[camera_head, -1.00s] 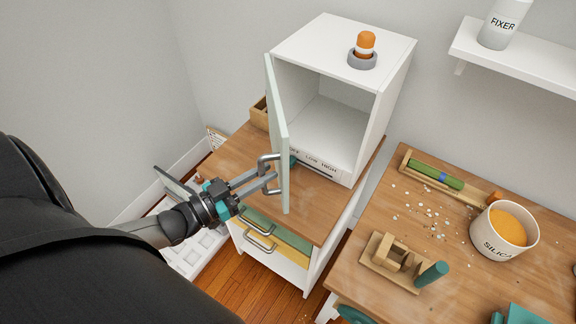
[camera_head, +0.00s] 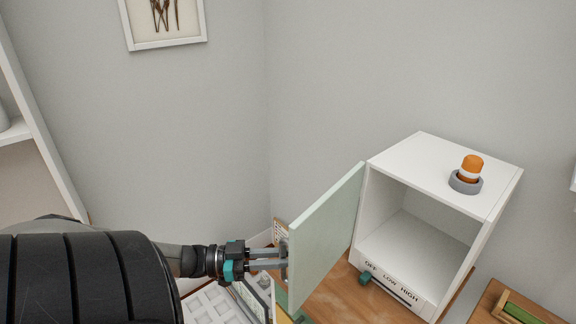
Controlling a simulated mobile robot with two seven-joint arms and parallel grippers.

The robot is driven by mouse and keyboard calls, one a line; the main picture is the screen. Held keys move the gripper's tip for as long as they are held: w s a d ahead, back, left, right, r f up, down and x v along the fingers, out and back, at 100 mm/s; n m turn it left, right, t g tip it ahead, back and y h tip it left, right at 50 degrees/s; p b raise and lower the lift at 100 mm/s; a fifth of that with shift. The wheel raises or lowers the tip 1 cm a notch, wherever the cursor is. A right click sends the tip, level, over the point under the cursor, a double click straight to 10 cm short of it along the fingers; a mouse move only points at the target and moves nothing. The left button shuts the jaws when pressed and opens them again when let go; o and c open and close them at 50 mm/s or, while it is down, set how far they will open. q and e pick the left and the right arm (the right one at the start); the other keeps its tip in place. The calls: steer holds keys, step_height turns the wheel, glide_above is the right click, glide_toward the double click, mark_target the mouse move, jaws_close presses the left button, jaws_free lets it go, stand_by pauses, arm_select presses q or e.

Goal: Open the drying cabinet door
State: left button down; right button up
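The drying cabinet (camera_head: 376,237) is a white box with a dial strip marked OFF, LOW, HIGH along its bottom front. Its pale green door (camera_head: 327,238) stands swung wide open to the left, and the inside looks empty. My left gripper (camera_head: 284,262) is at the door's outer left edge, where the handle is. Its fingers reach the handle, but the door edge partly hides them, so I cannot tell whether they are closed on it. My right gripper is not in view.
The wooden counter (camera_head: 345,300) lies below. A green roll in a wooden tray (camera_head: 518,312) shows at bottom right. Shelving (camera_head: 40,150) stands at the left; a framed picture (camera_head: 166,43) hangs above.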

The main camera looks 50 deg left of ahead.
arm_select(q)
steer(key=shift+w+a, duration=0.1)
stand_by(0.3)
steer(key=c, duration=1)
jaws_free()
steer(key=shift+c, duration=0.2)
steer(key=b+v, duration=0.1)
steer(key=v, duration=1.4)
